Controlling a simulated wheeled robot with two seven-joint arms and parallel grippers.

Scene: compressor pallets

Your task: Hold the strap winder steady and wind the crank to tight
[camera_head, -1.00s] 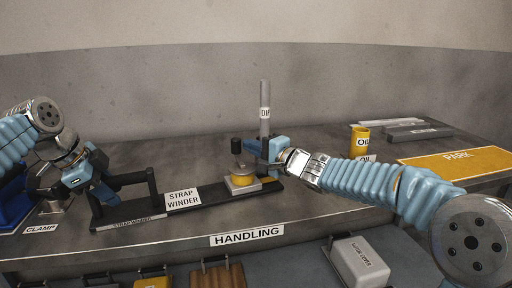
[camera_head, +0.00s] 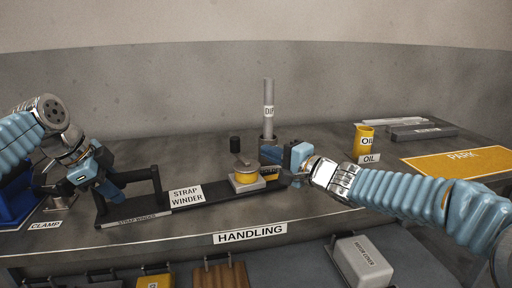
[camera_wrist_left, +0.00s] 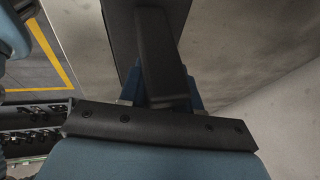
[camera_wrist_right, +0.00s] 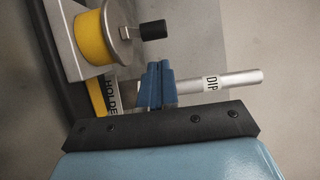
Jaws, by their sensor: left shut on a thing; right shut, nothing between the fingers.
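The strap winder (camera_head: 215,200) is a long dark base on the bench with a black upright frame at its left end. A yellow drum (camera_head: 245,178) with a grey disc sits at its right end, also in the right wrist view (camera_wrist_right: 92,38). The black crank knob (camera_head: 235,143) stands at the drum's far side; it shows in the right wrist view (camera_wrist_right: 152,30). My left gripper (camera_head: 112,188) is shut on the frame's dark bar (camera_wrist_left: 160,50). My right gripper (camera_head: 268,154) is shut and empty just right of the drum, apart from the knob (camera_wrist_right: 158,85).
An upright grey DIP rod (camera_head: 268,95) stands close behind my right gripper. A yellow OIL cup (camera_head: 364,138), grey bars (camera_head: 422,133) and a yellow PARK mat (camera_head: 460,160) lie to the right. A grey cover (camera_head: 362,262) is below the bench front.

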